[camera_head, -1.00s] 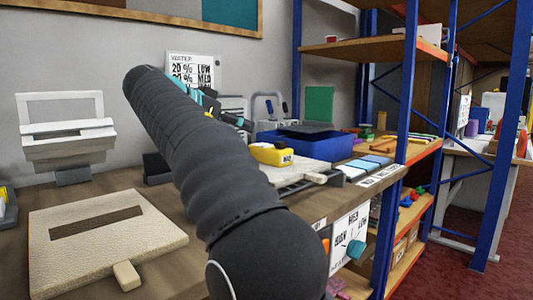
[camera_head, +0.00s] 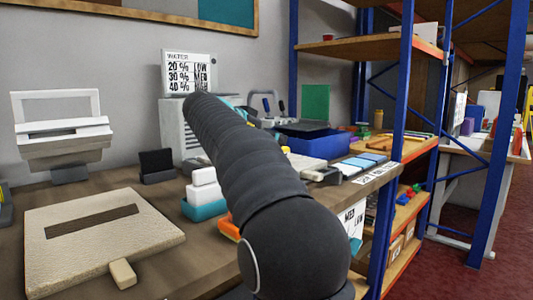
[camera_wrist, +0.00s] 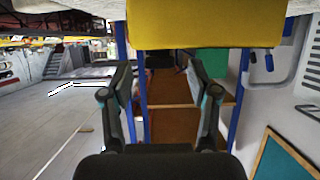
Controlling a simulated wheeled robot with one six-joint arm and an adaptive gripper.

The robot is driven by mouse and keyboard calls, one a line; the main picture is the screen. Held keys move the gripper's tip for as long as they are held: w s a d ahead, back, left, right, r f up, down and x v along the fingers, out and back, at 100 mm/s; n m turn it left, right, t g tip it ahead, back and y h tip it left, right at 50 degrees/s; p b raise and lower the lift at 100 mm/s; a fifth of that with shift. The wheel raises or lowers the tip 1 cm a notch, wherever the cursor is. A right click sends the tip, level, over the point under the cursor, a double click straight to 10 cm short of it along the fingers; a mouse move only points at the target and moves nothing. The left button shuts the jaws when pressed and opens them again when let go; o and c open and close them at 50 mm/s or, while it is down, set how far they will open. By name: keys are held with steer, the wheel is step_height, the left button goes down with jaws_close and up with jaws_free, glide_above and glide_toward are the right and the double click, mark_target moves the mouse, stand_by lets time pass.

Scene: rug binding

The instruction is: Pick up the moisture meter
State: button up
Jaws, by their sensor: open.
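The moisture meter appears to be the yellow block (camera_wrist: 205,22) at the top of the wrist view, close to the camera and cut off by the frame edge. In the head view only a small yellow bit shows beside my arm; the rest is hidden. My gripper (camera_wrist: 160,82) is open, with its two fingers apart and nothing between them. The yellow block lies above the fingertips in the wrist picture, not between them. In the head view my arm hides the gripper.
A woven mat sample (camera_head: 60,245) lies on the bench front left. White and teal blocks (camera_head: 204,205) stand left of my arm. Behind are a blue tray (camera_head: 325,146), a sign (camera_head: 188,74) and a black holder (camera_head: 156,165). A blue rack post (camera_head: 390,150) stands right.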

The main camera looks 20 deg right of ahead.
steer(key=shift+w+d+f, duration=0.1)
steer(key=shift+d+f, duration=0.05)
steer(key=shift+d, duration=0.15)
steer(key=shift+c, duration=0.2)
